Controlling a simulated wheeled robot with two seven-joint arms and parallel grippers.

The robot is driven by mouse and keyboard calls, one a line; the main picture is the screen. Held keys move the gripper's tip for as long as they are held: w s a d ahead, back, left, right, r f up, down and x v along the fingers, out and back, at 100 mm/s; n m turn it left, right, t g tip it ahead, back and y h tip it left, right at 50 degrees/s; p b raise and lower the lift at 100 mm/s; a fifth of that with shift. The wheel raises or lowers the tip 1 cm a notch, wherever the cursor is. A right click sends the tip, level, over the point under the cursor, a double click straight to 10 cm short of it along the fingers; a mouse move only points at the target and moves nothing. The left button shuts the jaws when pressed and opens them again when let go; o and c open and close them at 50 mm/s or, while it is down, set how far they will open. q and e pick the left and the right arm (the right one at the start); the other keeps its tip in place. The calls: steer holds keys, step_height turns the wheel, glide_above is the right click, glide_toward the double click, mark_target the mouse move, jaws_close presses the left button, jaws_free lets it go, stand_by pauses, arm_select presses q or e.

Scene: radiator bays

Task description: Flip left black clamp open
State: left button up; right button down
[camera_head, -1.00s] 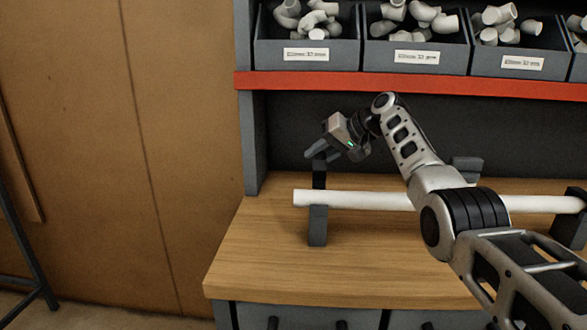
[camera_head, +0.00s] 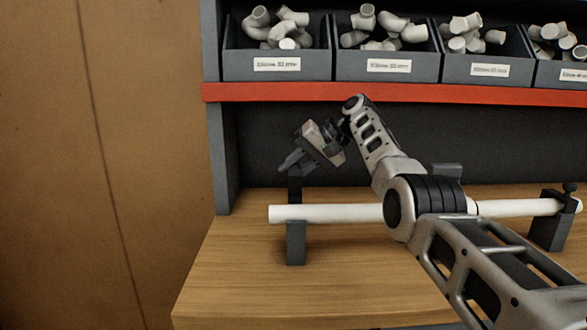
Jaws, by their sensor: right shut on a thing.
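The left black clamp (camera_head: 295,188) stands up behind the white pipe (camera_head: 335,213) near the pipe's left end, above a grey support block (camera_head: 296,243). My right gripper (camera_head: 290,165) reaches in from the right, and its fingers are at the top of the clamp's upright black part, shut on it. The fingers partly hide the top of the clamp. The pipe lies across the supports, and my right arm covers its middle. A second clamp with a black knob (camera_head: 568,188) is at the pipe's right end. My left gripper is not in view.
A red shelf edge (camera_head: 300,93) runs above the workbench (camera_head: 240,275), with grey bins (camera_head: 275,66) of white pipe fittings on it. A grey upright (camera_head: 222,150) stands at the left. The bench front left is clear.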

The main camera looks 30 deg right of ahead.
steer(key=c, duration=1.2)
jaws_free()
steer(key=shift+f, duration=0.15)
steer(key=shift+c, duration=0.2)
steer(key=v, duration=1.6)
steer(key=shift+p, duration=0.35)
steer(key=shift+a, duration=0.1)
